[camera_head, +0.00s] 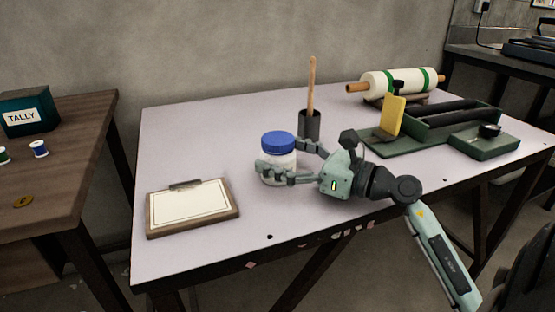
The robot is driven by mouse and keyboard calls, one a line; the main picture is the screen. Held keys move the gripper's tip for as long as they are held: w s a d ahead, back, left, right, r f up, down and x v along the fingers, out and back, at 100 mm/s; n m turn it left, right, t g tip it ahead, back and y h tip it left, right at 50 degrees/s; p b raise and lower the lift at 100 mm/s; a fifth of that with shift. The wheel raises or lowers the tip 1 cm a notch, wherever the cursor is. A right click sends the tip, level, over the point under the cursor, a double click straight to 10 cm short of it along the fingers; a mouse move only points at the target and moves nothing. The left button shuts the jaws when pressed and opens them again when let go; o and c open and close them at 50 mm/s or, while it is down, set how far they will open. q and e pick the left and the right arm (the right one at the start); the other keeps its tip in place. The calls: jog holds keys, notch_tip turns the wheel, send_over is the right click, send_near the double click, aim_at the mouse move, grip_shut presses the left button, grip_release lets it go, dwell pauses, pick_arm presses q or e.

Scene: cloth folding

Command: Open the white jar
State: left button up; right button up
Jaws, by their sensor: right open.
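The white jar (283,160) with a blue lid (278,142) stands upright on the light table, left of the middle. My right gripper (284,163) comes in from the right with its fingers apart, one in front of the jar and one behind it on the right. The front finger hides part of the jar's lower body. I cannot tell whether the fingers touch the jar. The lid sits on the jar's top, clear of the fingers. My left gripper is not in view.
A clipboard (191,205) lies at the table's front left. A dark cup (310,125) with a wooden stick (311,85) stands behind the jar. A green tool with a yellow plate (393,115) and a white roll (395,83) occupy the right side. The table's back left is clear.

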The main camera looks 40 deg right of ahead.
aim_at(276, 138)
jog(key=shift+w+a, duration=0.1)
jog(key=shift+w, duration=0.1)
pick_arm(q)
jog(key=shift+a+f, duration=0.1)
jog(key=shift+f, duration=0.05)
pick_arm(e)
jog(key=c, duration=1.6)
jog(key=shift+r, duration=0.15)
jog(key=shift+r, duration=0.2)
jog(key=r, duration=0.1)
jog(key=r+p, duration=0.1)
jog(key=r, duration=0.2)
jog(key=shift+a+r+p, duration=0.1)
jog(key=shift+a+p, duration=0.15)
jog(key=shift+p, duration=0.05)
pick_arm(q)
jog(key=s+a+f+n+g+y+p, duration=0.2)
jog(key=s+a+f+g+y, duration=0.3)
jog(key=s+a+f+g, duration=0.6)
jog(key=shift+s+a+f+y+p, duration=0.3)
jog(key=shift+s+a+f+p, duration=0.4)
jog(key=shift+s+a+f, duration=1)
pick_arm(e)
jog(key=shift+a+r, duration=1.05)
jog(key=shift+a, duration=0.8)
jog(key=shift+a+r, duration=1)
jog(key=shift+a, duration=0.9)
jog(key=shift+a+r, duration=1.05)
jog(key=shift+a, duration=0.8)
